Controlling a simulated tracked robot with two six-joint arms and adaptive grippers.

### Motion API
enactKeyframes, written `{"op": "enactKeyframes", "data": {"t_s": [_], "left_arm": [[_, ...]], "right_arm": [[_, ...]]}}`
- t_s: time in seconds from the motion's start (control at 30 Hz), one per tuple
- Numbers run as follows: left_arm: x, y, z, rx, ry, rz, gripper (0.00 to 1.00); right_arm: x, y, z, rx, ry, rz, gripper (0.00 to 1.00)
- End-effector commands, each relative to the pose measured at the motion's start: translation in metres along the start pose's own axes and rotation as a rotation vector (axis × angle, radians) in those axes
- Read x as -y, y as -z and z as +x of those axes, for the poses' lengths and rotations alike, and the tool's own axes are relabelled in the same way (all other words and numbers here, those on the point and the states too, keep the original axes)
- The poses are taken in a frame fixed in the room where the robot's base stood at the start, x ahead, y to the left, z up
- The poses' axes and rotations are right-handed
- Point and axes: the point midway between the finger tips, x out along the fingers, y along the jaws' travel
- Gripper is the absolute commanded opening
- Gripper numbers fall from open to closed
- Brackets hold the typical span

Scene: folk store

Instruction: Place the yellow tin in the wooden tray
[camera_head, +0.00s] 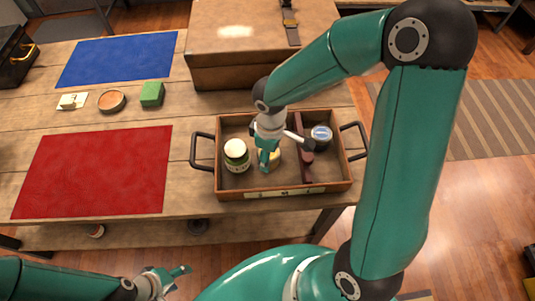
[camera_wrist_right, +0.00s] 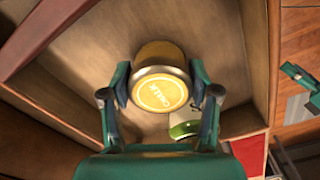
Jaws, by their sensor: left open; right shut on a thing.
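The yellow tin (camera_wrist_right: 160,92) is between the fingers of my right gripper (camera_wrist_right: 160,100) in the right wrist view, with its round labelled lid facing the camera. In the head view my right gripper (camera_head: 268,158) reaches down into the wooden tray (camera_head: 270,192), in its left compartment, and partly hides the tin (camera_head: 275,155). I cannot tell whether the tin touches the tray floor. My left gripper (camera_head: 172,280) is open and empty at the lower left, in front of the table and away from the tray.
A green-labelled jar with a pale lid (camera_head: 236,156) stands left of the tin in the same compartment. A dark divider (camera_head: 305,165) separates it from a blue-lidded tin (camera_head: 321,136). A large box (camera_head: 245,60) stands behind the tray. The red mat (camera_head: 95,175) is bare.

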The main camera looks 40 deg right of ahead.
Motion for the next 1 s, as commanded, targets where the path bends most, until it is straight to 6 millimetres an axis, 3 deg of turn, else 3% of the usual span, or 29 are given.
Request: {"op": "enactKeyframes", "data": {"t_s": [0.03,0.07,0.2,0.67,1.0], "left_arm": [[0.001,0.0,0.003,0.0,0.0,0.0,0.58],[0.001,0.0,0.003,0.0,0.0,0.0,0.58],[0.001,0.0,0.002,0.0,0.0,0.0,0.58],[-0.001,0.0,-0.002,0.0,0.0,0.0,0.58],[-0.002,0.0,-0.006,0.0,0.0,0.0,0.58]], "right_arm": [[0.0,0.0,0.003,0.0,0.0,0.0,0.23],[0.0,0.0,0.003,0.0,0.0,0.0,0.63],[0.0,0.0,0.002,0.0,0.0,0.0,0.86],[-0.001,0.0,-0.006,-0.001,-0.002,0.001,0.86],[0.0,0.001,-0.066,-0.006,-0.003,0.0,0.86]]}}
